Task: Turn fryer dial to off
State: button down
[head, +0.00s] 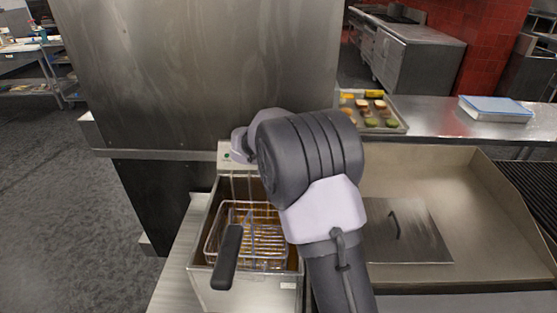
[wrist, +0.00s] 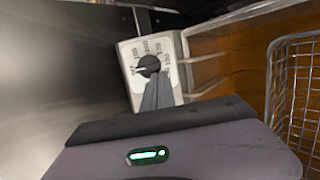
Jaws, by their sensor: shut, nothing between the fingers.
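The fryer dial (wrist: 148,66) is a round black knob with a pale pointer mark aimed left. It sits on a light panel (wrist: 127,55) with printed markings around it. My gripper (wrist: 156,84) is shut and empty, its dark fingers just below the dial in the wrist view. The fingertips overlap the dial's lower edge in the picture; I cannot tell whether they touch it. In the head view my arm hides the dial and fingers. The fryer (head: 204,278) holds a wire basket (head: 248,240) over golden oil; the basket also shows in the wrist view (wrist: 298,92).
The basket's black handle (head: 227,257) sticks out over the fryer's front. A tall steel panel (head: 200,75) stands behind. On the right are a steel-walled griddle (head: 455,205), a tray of food (head: 399,128) and a blue-lidded container (head: 496,108).

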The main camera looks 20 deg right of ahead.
jog(key=shift+d, duration=0.1)
jog(key=shift+d+r, duration=0.25)
jog(key=shift+d, duration=0.15)
jog(key=a+p+v, duration=0.1)
jog(key=p+v, duration=0.3)
jog(key=v, duration=1.4)
jog(key=s+d+r+m+g+y+b, duration=0.1)
jog(key=s+r+m+g+y, duration=0.15)
jog(key=s+m, duration=1.05)
jog(key=s+a+f+m+y, duration=0.1)
jog(key=s+a+m+y, duration=0.1)
jog(key=s, duration=0.8)
jog(key=s+a+f+m+t+y+b, duration=0.1)
jog(key=s+a+y, duration=0.3)
jog(key=s, duration=0.5)
jog(key=shift+s+a+f+m, duration=0.4)
jog(key=shift+a+m, duration=0.1)
jog(key=shift+a, duration=0.45)
